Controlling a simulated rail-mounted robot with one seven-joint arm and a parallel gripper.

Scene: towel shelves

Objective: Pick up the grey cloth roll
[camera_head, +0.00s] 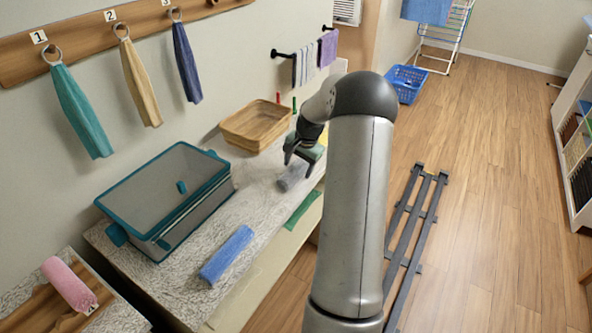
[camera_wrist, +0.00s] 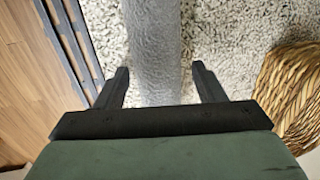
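The grey cloth roll (camera_head: 292,177) lies on the pale stone-like counter, near its front edge. My gripper (camera_head: 300,164) is right above it, and part of the roll is hidden behind the fingers. In the wrist view the roll (camera_wrist: 155,45) runs between the two dark fingers of my gripper (camera_wrist: 160,85). The fingers are spread wide, with a gap on each side of the roll. I cannot tell how far above the roll the fingertips are.
A wicker basket (camera_head: 257,125) stands close behind the roll; it also shows in the wrist view (camera_wrist: 290,95). A teal-rimmed bin (camera_head: 165,200), a blue roll (camera_head: 228,254) and a pink roll (camera_head: 69,284) are to the left. A green cloth (camera_head: 303,210) lies at the counter's front.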

